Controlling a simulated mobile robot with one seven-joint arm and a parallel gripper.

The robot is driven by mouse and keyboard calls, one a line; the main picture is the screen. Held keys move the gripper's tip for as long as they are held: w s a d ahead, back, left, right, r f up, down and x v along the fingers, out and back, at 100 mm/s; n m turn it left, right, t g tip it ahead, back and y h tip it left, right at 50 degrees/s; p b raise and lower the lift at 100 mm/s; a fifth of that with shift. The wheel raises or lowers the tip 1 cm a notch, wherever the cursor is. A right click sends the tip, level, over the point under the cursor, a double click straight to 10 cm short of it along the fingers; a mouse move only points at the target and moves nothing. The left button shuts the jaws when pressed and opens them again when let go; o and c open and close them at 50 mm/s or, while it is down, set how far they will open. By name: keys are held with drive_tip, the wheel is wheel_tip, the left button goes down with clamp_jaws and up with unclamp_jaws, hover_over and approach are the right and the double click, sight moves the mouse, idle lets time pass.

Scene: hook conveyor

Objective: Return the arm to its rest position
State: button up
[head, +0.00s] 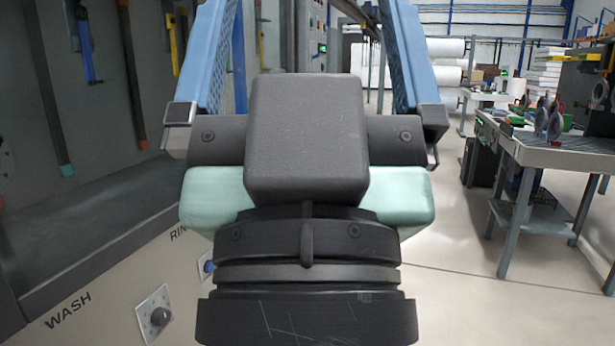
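My gripper (308,40) fills the middle of the head view, close to the camera and pointing ahead. Its dark wrist and housing are at the bottom and centre, with pale green parts at the sides. Two blue textured fingers stand wide apart, and their tips run out of the top of the picture. Nothing shows between the fingers except the distant background, so the gripper looks open and empty. The rest of my arm is not visible, and the housing hides the floor straight ahead.
A grey wash station (60,290) stands close on the left, marked WASH, with a dial (157,314). Tools hang above it, including a blue one (85,45). A workbench (560,155) with several items stands on the right. Clear floor (470,280) lies between.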

wheel_tip(320, 180, up, 34)
drive_tip(key=p, duration=3.1)
drive_tip(key=shift+f, duration=0.2)
drive_tip(key=shift+w, duration=0.1)
